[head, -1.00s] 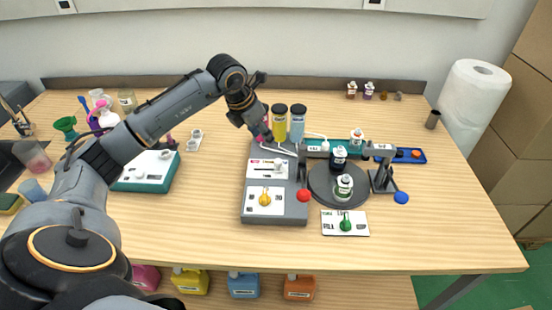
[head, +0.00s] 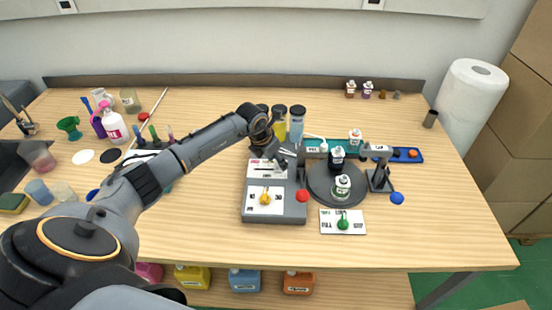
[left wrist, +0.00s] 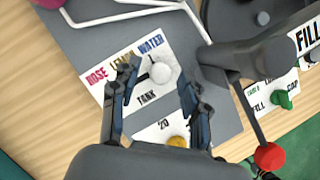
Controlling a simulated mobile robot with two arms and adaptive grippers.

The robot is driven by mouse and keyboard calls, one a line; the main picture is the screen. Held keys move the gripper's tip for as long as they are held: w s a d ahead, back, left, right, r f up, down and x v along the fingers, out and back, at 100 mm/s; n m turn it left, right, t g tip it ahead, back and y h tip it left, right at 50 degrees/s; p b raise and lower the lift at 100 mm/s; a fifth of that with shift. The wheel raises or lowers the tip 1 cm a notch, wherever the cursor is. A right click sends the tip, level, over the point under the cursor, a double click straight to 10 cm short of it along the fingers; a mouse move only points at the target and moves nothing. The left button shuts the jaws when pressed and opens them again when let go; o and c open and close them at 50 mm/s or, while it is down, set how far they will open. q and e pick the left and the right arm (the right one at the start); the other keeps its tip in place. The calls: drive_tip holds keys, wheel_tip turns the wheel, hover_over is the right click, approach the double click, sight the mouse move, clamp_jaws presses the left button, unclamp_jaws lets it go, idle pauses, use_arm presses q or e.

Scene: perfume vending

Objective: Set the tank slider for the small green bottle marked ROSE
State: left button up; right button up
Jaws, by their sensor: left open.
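The tank slider (left wrist: 165,73) is a round white knob in a dark slot on a white panel (left wrist: 101,92) marked ROSE, LEMON, WATER and TANK. The knob is at the WATER end of the slot. My left gripper (left wrist: 157,90) is open, with its fingers on either side of the slider area; contact is not clear. In the head view my left gripper (head: 287,157) is over the upper part of the grey control box (head: 299,210) and hides the knob. My right gripper is out of view.
Yellow (head: 280,124) and blue (head: 297,124) tanks stand behind the box. A lower panel has an orange knob (head: 265,199). A FILL/CAP card with a green knob (head: 343,224) lies to the right.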

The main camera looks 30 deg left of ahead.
sight(254, 171)
use_arm(q)
clamp_jaws()
drive_tip(key=shift+a, duration=0.1)
drive_tip(key=s+a, duration=0.1)
drive_tip(key=a, duration=0.1)
drive_tip(key=s+a+b, duration=0.1)
drive_tip(key=a, duration=0.1)
drive_tip(key=s+a+b, duration=0.1)
drive_tip(key=s+a, duration=0.1)
drive_tip(key=shift+a, duration=0.15)
drive_tip(key=shift+w+r, duration=0.1)
